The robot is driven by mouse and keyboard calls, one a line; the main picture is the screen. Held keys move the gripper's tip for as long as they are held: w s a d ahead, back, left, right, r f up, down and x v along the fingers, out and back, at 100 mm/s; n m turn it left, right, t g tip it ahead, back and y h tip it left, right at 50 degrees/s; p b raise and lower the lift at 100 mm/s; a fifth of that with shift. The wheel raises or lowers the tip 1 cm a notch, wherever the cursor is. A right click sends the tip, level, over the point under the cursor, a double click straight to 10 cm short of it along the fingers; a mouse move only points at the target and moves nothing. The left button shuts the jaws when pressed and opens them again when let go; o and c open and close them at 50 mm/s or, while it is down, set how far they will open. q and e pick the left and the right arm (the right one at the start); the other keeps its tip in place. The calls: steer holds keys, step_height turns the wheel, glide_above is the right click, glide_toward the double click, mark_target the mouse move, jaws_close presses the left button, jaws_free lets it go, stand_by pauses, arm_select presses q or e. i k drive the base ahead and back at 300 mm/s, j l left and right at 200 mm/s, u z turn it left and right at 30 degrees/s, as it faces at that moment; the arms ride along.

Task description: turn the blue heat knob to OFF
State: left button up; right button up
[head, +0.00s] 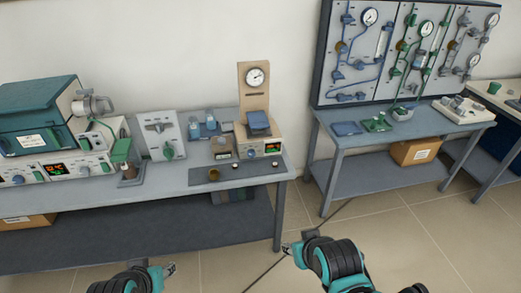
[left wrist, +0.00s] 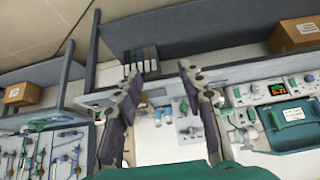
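A teal-lidded muffle furnace (head: 38,115) stands at the left end of the bench. Its white control panel (head: 70,169) has a red-lit display (head: 57,169) and several small knobs. One bluish knob (head: 18,180) is at the panel's left; the picture is too small to read its marks. The panel also shows, turned over, in the left wrist view (left wrist: 265,92). My left gripper (head: 170,270) is low in front of the bench, well apart from the panel. In the left wrist view its fingers (left wrist: 160,110) are spread with nothing between them. My right gripper (head: 288,248) is right of the bench, its fingertips unclear.
A second unit with a display (head: 258,150) and a dial on a stand (head: 256,77) is on the bench's right part. A grey valve box (head: 158,130) and a green-topped piece (head: 122,152) stand between. A second table (head: 400,127) is at right. Floor in front is clear.

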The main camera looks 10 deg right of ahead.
mark_target(251, 153)
steer(key=l+z, duration=0.45)
steer(key=z, duration=0.25)
steer(key=i+l+z, duration=0.15)
steer(key=z, duration=0.2)
